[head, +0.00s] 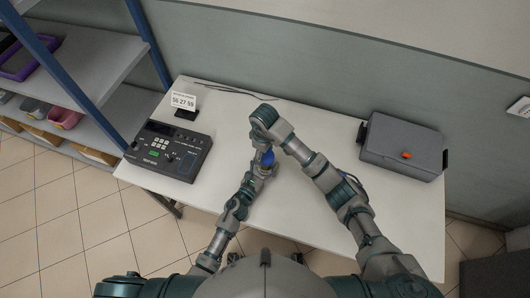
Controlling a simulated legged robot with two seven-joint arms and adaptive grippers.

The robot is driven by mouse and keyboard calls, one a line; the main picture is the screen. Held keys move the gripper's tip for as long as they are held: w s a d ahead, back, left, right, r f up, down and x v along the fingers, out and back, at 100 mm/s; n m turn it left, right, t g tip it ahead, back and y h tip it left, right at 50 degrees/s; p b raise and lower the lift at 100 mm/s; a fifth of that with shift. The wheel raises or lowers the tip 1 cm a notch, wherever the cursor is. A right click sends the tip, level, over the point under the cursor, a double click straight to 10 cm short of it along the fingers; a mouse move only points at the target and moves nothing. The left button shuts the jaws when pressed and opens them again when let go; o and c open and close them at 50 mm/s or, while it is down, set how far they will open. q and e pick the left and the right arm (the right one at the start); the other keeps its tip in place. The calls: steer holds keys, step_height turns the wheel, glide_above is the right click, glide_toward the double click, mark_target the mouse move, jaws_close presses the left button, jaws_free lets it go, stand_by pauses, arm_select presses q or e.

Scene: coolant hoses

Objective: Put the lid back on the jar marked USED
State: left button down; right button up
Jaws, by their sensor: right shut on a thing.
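My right arm reaches to the middle of the table and bends down at its wrist. My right gripper (266,149) is small in view and shut on a blue thing (268,158), which may be the lid. My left gripper (262,168) is close below it at the same spot, and whether its fingers are open or shut is not clear. A jar body cannot be made out between the two grippers, and no USED marking is legible.
The white table (320,119) has a dark control box (168,150) and a small sign (183,101) at left, and a grey case (401,147) at right. A cable (237,90) lies at the back edge. Shelves (95,60) stand at left. The table's back middle is clear.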

steer(key=shift+s+d+f+m, duration=0.1)
steer(key=shift+d+m, duration=0.2)
steer(key=shift+m, duration=0.1)
steer(key=o, duration=0.9)
steer(key=shift+d, duration=0.1)
steer(key=shift+c, duration=0.4)
